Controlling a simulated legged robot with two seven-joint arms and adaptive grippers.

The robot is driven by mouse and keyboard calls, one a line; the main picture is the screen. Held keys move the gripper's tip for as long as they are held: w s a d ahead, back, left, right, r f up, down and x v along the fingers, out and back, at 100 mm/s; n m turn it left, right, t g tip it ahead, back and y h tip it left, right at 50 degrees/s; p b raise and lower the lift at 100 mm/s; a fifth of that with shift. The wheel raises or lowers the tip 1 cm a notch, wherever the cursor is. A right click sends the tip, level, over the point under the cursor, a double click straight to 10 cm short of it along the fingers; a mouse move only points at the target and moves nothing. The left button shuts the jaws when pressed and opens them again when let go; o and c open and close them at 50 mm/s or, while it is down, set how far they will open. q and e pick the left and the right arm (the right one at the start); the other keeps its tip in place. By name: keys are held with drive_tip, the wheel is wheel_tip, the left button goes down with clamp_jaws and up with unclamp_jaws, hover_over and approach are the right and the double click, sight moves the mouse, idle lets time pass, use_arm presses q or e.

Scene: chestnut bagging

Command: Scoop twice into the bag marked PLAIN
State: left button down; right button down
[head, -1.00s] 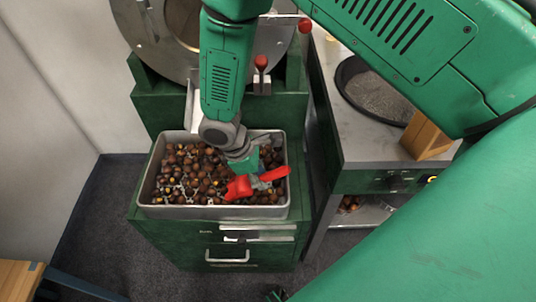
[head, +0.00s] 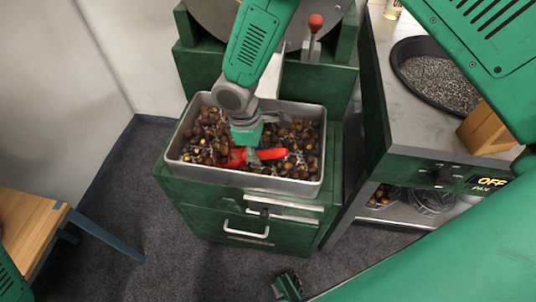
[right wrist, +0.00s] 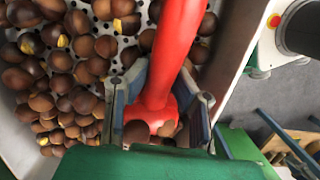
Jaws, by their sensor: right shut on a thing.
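My right gripper (head: 262,143) is low over the metal tray (head: 243,183) of chestnuts (head: 203,143). It is shut on the red scoop (head: 236,158), which lies across the middle of the chestnuts. In the right wrist view, the gripper's two fingers (right wrist: 160,104) flank the scoop's red shaft (right wrist: 178,48), with chestnuts close around it. The scoop's bowl cannot be made out clearly, so its load cannot be told. No bag marked PLAIN shows in these views.
The tray sits on a green drawer cabinet (head: 225,225) below a round metal machine. A red-knobbed lever (head: 313,35) stands behind the tray. At right is a grey counter (head: 400,125) with a dark bowl (head: 437,75) and wooden block (head: 485,130). A wooden table (head: 25,235) is at lower left.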

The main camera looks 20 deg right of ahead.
sight(241, 149)
drive_tip(key=shift+w+a+f+y+b, duration=0.2)
drive_tip(key=shift+w+a, duration=0.4)
drive_tip(key=shift+a, duration=0.2)
drive_tip(key=shift+w+a+f+y+b, duration=0.15)
drive_tip(key=shift+w+a+y, duration=0.05)
drive_tip(key=shift+w+a, duration=0.5)
drive_tip(key=shift+s+r+t+y+p, duration=0.15)
drive_tip(key=shift+r+t+y+p, duration=0.4)
drive_tip(key=shift+t+p, duration=0.1)
drive_tip(key=shift+a+r+t+y, duration=0.1)
drive_tip(key=shift+r+t+y, duration=0.15)
drive_tip(key=shift+y, duration=0.1)
drive_tip(key=shift+s+d+r+p, duration=0.1)
drive_tip(key=shift+d+r+p, duration=0.1)
drive_tip(key=shift+r+p, duration=0.75)
drive_tip(key=shift+t+y, duration=0.3)
drive_tip(key=shift+y, duration=0.2)
drive_tip(key=shift+s+d+r+p, duration=0.2)
drive_tip(key=shift+d+r+p, duration=0.05)
drive_tip(key=shift+r+p, duration=0.4)
drive_tip(key=shift+s+d+r+p, duration=0.15)
drive_tip(key=shift+d+r+p, duration=0.15)
drive_tip(key=shift+r+p, duration=0.35)
drive_tip(key=shift+s+d+r+p, duration=0.2)
drive_tip(key=shift+d+r+p, duration=0.05)
drive_tip(key=shift+r+p, duration=0.4)
